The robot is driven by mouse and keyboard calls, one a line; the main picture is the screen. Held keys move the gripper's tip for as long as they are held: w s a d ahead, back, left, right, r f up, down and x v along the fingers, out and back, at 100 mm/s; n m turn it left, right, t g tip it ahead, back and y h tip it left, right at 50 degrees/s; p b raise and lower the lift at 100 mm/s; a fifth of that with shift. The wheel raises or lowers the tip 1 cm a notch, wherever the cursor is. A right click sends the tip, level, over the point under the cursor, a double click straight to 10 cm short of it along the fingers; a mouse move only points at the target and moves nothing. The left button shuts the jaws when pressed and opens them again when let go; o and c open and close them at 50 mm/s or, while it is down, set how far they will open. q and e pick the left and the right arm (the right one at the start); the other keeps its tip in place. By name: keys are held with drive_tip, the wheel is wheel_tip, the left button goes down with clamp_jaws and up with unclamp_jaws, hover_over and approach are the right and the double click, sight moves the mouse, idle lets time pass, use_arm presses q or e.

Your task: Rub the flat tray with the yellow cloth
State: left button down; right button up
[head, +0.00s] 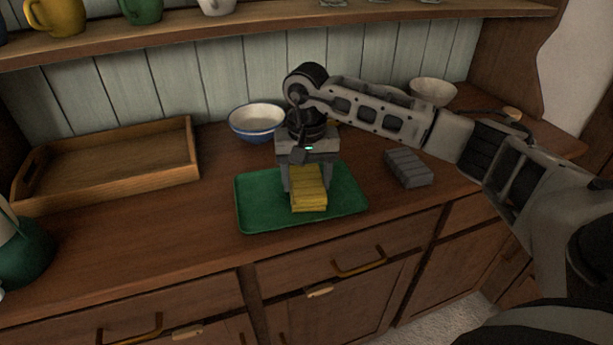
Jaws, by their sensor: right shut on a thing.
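The flat tray (258,209) is green and lies on the wooden counter near its front edge. The yellow cloth (309,190) is a folded, ridged block over the middle of the tray. My right gripper (305,180) points down over the tray and is shut on the yellow cloth. The cloth appears to be at the tray's surface, but I cannot tell for certain whether it touches. The gripper and cloth hide part of the tray's middle and back. My left gripper is not in view.
A wooden tray with raised sides (110,198) stands at the left. A blue and white bowl (257,123) is behind the green tray. A grey ridged block (408,167) lies to its right. A white bowl (433,92) stands back right. A green pot (22,250) is at the left edge.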

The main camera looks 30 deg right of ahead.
sight(289, 196)
drive_tip(key=shift+w+a, duration=0.3)
drive_tip(key=shift+a, duration=0.55)
drive_tip(key=shift+w+a, duration=0.3)
drive_tip(key=shift+a, duration=0.55)
drive_tip(key=shift+f+b, duration=0.1)
drive_tip(key=shift+b, duration=0.25)
drive_tip(key=shift+s+d+f+b, duration=0.15)
drive_tip(key=shift+s+d+b, duration=0.15)
drive_tip(key=shift+d, duration=0.6)
drive_tip(key=shift+s+d+f+b, duration=0.15)
drive_tip(key=shift+s+d, duration=0.25)
drive_tip(key=shift+d, duration=0.45)
drive_tip(key=shift+d+r+p, duration=0.1)
drive_tip(key=shift+r+p, duration=0.25)
drive_tip(key=shift+r, duration=0.15)
drive_tip(key=shift+w+r+p, duration=0.1)
drive_tip(key=shift+r+p, duration=1.4)
drive_tip(key=shift+r, duration=1.2)
